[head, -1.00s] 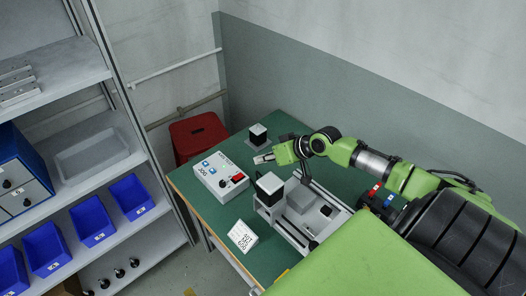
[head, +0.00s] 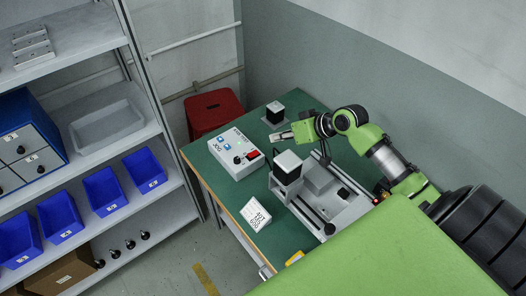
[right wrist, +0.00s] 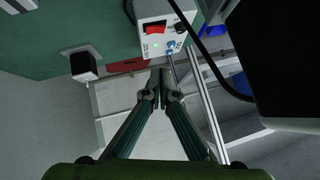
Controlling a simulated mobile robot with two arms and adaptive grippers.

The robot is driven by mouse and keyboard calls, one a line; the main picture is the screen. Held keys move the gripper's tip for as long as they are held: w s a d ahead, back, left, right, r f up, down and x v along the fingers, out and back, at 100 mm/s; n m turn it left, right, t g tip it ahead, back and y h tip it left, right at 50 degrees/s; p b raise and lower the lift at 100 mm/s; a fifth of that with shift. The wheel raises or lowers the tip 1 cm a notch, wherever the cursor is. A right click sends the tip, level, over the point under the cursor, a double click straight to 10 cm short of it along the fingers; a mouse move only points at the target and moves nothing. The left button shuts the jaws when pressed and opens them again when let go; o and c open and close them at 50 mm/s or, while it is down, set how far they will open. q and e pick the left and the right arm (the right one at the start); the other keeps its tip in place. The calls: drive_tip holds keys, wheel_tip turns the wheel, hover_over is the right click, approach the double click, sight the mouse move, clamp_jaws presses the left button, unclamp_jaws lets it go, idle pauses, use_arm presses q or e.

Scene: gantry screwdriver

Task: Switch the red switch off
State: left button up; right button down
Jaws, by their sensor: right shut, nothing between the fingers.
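In the right wrist view the red switch (right wrist: 155,29) and the box front (right wrist: 150,10) show at the top, with a lit green light. My right gripper (head: 272,136) is shut and empty, above the table, behind and to the right of the box, apart from the switch. In the right wrist view its fingertips (right wrist: 160,72) are together. My left gripper is out of view.
A gantry machine (head: 322,190) stands right of the box. A black and white block (head: 274,113) stands behind. A red stool (head: 213,112) is beyond the table. Shelves with blue bins (head: 104,191) stand left.

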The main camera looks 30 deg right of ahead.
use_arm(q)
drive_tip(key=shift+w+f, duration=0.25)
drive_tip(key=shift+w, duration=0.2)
use_arm(e)
drive_tip(key=shift+s+d, duration=0.2)
drive_tip(key=shift+s, duration=0.1)
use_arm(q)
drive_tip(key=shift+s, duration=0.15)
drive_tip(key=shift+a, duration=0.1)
use_arm(e)
drive_tip(key=shift+w+f, duration=0.1)
drive_tip(key=p, duration=0.1)
hover_over(250, 153)
drive_tip(key=s+d, duration=0.3)
wheel_tip(250, 153, down, 6)
drive_tip(key=f, duration=0.1)
drive_tip(key=a+f+p, duration=0.1)
drive_tip(key=f, duration=0.1)
drive_tip(key=shift+w+a+f, duration=0.15)
drive_tip(key=shift+a, duration=0.05)
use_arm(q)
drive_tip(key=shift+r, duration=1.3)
use_arm(e)
drive_tip(key=shift+a+f, duration=0.15)
drive_tip(key=shift+f, duration=0.4)
